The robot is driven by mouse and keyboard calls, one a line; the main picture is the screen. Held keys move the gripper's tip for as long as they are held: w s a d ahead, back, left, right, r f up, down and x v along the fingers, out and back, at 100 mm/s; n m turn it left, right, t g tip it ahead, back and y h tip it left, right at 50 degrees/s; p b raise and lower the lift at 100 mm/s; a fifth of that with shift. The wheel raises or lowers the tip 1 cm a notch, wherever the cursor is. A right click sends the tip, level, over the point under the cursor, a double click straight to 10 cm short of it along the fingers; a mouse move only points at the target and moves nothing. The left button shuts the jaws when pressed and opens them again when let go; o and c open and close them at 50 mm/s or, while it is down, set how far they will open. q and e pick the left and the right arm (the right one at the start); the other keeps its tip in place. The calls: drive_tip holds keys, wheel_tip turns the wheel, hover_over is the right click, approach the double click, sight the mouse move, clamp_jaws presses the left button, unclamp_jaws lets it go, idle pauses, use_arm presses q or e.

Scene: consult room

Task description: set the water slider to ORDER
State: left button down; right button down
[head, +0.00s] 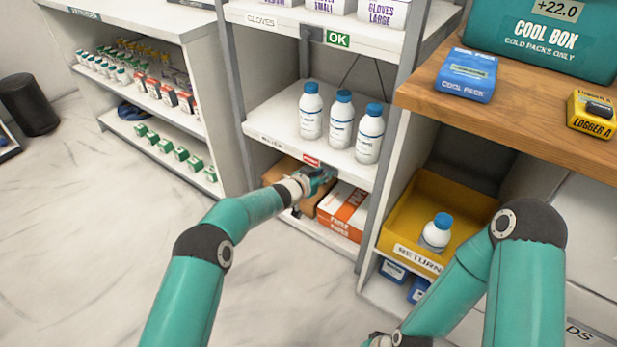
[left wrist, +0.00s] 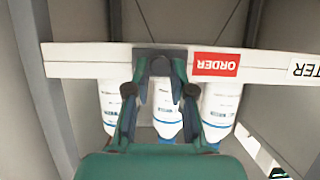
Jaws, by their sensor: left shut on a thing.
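The water slider (left wrist: 158,66) is a dark block on the white shelf edge in the left wrist view, which looks upside down. My left gripper (left wrist: 158,88) is shut on it, one finger on each side. The red ORDER label (left wrist: 216,64) shows uncovered beside the slider; no OK label is visible on this edge. In the head view the red label (head: 311,160) shows on the edge below three bottles. My left gripper (head: 322,176) is just right of and below it and hides the slider.
Three blue-capped bottles (head: 340,120) stand above the edge. Boxes (head: 344,208) lie on the shelf below. The gloves edge above shows a green OK label (head: 338,40). A yellow returns bin (head: 400,220) with a bottle is at right.

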use_arm(q)
drive_tip(key=shift+s+d+f, duration=0.1)
drive_tip(key=shift+s+d, duration=0.15)
drive_tip(key=shift+d, duration=0.35)
drive_tip(key=c, duration=1)
unclamp_jaws()
drive_tip(key=shift+a+f, duration=0.15)
drive_tip(key=shift+f, duration=0.1)
drive_tip(key=shift+a+r, duration=0.15)
drive_tip(key=shift+a, duration=0.2)
drive_tip(key=shift+r, duration=0.1)
drive_tip(key=v, duration=1.1)
drive_tip(key=shift+s+a+r, duration=0.1)
drive_tip(key=shift+s+a, duration=0.15)
